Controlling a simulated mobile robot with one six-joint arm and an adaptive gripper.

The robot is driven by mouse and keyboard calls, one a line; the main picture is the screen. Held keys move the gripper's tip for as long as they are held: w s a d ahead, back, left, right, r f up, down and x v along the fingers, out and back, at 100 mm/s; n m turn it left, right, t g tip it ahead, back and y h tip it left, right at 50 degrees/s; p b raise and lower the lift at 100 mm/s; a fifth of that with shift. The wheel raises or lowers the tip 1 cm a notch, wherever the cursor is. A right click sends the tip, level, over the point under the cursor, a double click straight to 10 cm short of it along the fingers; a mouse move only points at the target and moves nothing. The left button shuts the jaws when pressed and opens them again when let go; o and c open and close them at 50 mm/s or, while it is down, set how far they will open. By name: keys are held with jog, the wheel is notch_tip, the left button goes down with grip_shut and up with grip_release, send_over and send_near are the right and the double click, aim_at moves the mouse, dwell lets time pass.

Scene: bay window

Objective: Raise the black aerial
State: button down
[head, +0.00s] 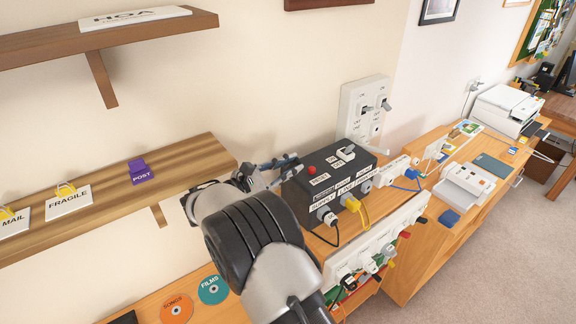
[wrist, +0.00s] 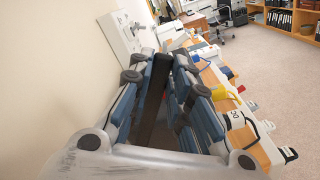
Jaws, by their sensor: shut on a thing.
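The black box (head: 325,180) stands on the wooden bench, with a red button and a white switch on top and labels and plugs along its front. In the wrist view, a long dark bar, the black aerial (wrist: 153,100), runs between the blue-grey fingers of my gripper (wrist: 166,66). The fingers are shut on it. In the head view the aerial cannot be made out clearly behind the fingers and my arm.
A wall socket panel (head: 362,110) with switches is behind the box. A wooden shelf (head: 100,190) with signs and a purple post clip (head: 138,172) lies to the left. A white power strip (head: 375,245) with plugs runs in front. A white printer (head: 505,110) stands farther right.

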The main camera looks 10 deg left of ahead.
dwell(0.3)
jog(key=c, duration=1.5)
grip_release()
jog(key=shift+a, duration=0.1)
jog(key=v, duration=1.2)
